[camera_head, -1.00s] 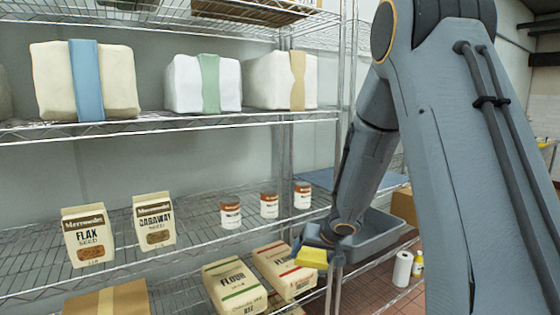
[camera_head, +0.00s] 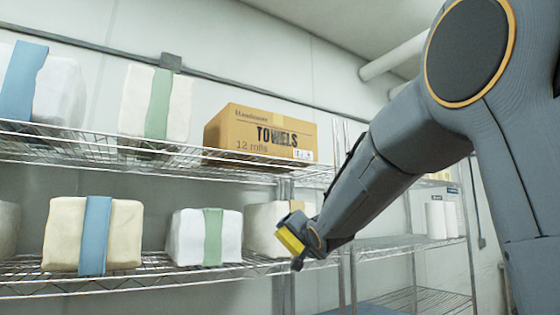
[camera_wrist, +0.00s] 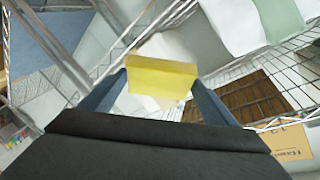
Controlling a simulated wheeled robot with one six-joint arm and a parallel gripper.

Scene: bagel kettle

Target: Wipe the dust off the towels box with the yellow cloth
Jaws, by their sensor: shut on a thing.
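The towels box (camera_head: 235,130) is a brown cardboard carton marked "TOWELS 12 rolls" on the upper wire shelf in the head view. Any dust on it is too small to tell. My gripper (camera_head: 296,238) is below and to the right of the box, in front of the lower shelf, apart from the box. It is shut on the yellow cloth (camera_head: 289,240). In the wrist view the cloth (camera_wrist: 162,78) shows as a yellow block between the two fingers. A corner of a cardboard box (camera_wrist: 288,143) shows at the lower right there.
Wrapped white bundles with a blue band (camera_head: 97,235) and a green band (camera_head: 213,238) stand on the lower shelf. A green-banded bundle (camera_head: 160,103) stands left of the towels box. The upper shelf edge (camera_head: 100,160) runs between my gripper and the box.

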